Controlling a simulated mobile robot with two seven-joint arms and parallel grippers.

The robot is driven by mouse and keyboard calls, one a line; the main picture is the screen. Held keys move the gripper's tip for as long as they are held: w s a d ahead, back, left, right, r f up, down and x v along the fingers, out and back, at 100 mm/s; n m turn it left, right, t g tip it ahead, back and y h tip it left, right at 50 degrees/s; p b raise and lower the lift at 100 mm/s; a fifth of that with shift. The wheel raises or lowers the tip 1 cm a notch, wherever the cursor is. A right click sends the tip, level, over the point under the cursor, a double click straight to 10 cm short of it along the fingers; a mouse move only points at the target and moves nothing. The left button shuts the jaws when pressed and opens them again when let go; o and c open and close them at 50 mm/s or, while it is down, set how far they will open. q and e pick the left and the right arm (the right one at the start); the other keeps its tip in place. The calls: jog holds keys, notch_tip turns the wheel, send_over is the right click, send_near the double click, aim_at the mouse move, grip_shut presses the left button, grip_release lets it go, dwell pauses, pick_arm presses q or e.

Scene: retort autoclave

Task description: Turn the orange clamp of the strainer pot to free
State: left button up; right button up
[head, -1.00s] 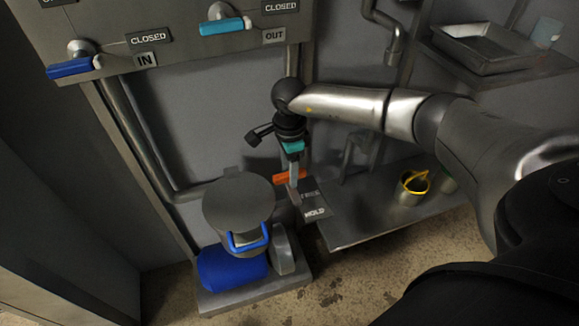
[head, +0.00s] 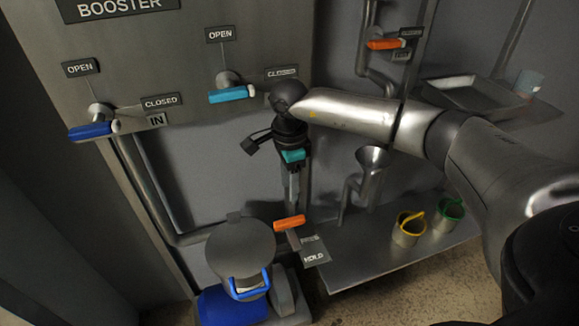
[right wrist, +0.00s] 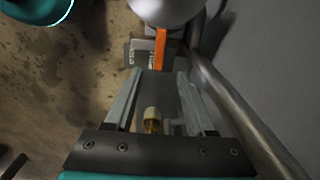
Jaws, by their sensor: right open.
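The strainer pot (head: 240,255) is grey with a round lid and a blue handle, low at the centre left of the head view. Its orange clamp (head: 290,222) stands just right of the lid, beside a plate marked FREE and HOLD (head: 314,250). My right gripper (head: 292,196) points down above the clamp, apart from it. In the right wrist view the jaws (right wrist: 158,85) are open and empty, with the orange clamp (right wrist: 160,48) beyond the fingertips, next to the pot's rounded grey edge. My left gripper is out of view.
Blue (head: 92,130) and teal (head: 232,95) valve handles stick out from the panel above. A vertical pipe runs behind my right gripper. To the right, a low shelf (head: 375,262) holds yellow (head: 407,232) and green-rimmed cups. A metal tray (head: 470,95) sits higher up.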

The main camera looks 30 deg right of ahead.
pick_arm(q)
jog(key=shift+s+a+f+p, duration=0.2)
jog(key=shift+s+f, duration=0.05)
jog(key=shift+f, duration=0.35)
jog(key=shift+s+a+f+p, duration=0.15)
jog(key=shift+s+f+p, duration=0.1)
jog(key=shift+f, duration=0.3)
pick_arm(e)
jog(key=shift+r, duration=1.65)
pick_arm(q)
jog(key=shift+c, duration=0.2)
